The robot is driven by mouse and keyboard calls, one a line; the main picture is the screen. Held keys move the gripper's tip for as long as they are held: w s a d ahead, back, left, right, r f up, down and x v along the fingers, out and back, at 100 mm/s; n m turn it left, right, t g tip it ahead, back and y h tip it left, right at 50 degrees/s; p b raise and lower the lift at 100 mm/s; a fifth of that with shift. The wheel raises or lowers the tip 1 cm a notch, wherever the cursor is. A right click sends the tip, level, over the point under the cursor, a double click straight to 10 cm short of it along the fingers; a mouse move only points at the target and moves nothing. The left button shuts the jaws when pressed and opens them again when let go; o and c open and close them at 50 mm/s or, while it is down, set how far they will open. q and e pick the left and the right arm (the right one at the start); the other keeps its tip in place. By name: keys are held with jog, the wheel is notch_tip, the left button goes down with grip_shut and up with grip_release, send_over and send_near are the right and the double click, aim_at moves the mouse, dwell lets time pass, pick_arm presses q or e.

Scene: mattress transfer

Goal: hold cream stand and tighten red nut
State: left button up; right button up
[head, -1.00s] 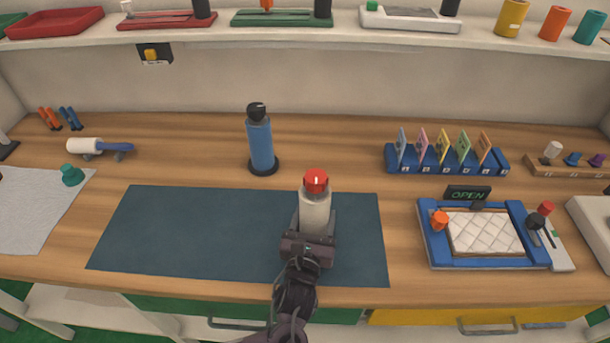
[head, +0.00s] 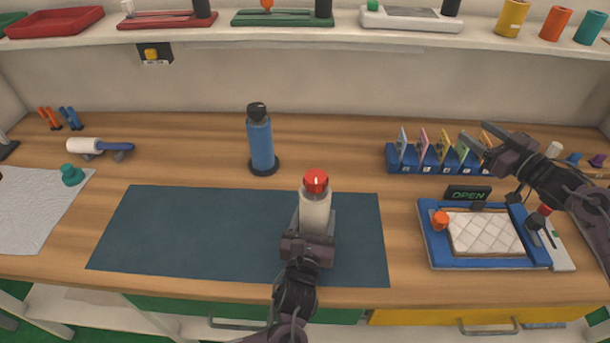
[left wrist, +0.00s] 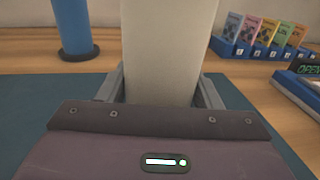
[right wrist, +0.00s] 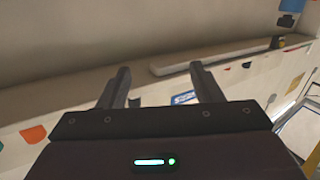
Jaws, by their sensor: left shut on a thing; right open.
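The cream stand (head: 315,212) is upright on the dark teal mat, right of the mat's middle. The red nut (head: 316,181) sits on top of it, with a small white mark on its face. My left gripper (head: 314,232) is shut around the stand below the nut. The left wrist view shows the cream stand (left wrist: 168,50) between the two fingers; the nut is out of that view. My right gripper (head: 475,140) is open and empty, raised in front of the card rack at the right. The right wrist view shows its spread fingers (right wrist: 160,88) with nothing between them.
A blue bottle (head: 261,145) stands behind the teal mat (head: 190,235). A blue rack (head: 400,158) of several cards and a blue tray (head: 432,262) with a quilted white pad are at the right. The left part of the mat is clear.

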jog(key=s+a+f+n+g+y, duration=0.1)
jog(key=s+a+n+g+y, duration=0.15)
jog(key=a, duration=0.45)
jog(key=s+a+f+n+g+y, duration=0.1)
jog(key=s+a+n+g+y, duration=0.15)
jog(key=a, duration=0.45)
jog(key=n+g+y, duration=0.4)
jog(key=g, duration=0.3)
send_near(305, 188)
notch_tip(305, 188, up, 3)
jog(key=d, duration=0.2)
jog(key=a, duration=0.4)
jog(key=w+a, duration=0.1)
jog(key=a, duration=0.7)
jog(key=shift+w, duration=0.3)
jog(key=shift+d, duration=0.1)
jog(key=c, duration=1)
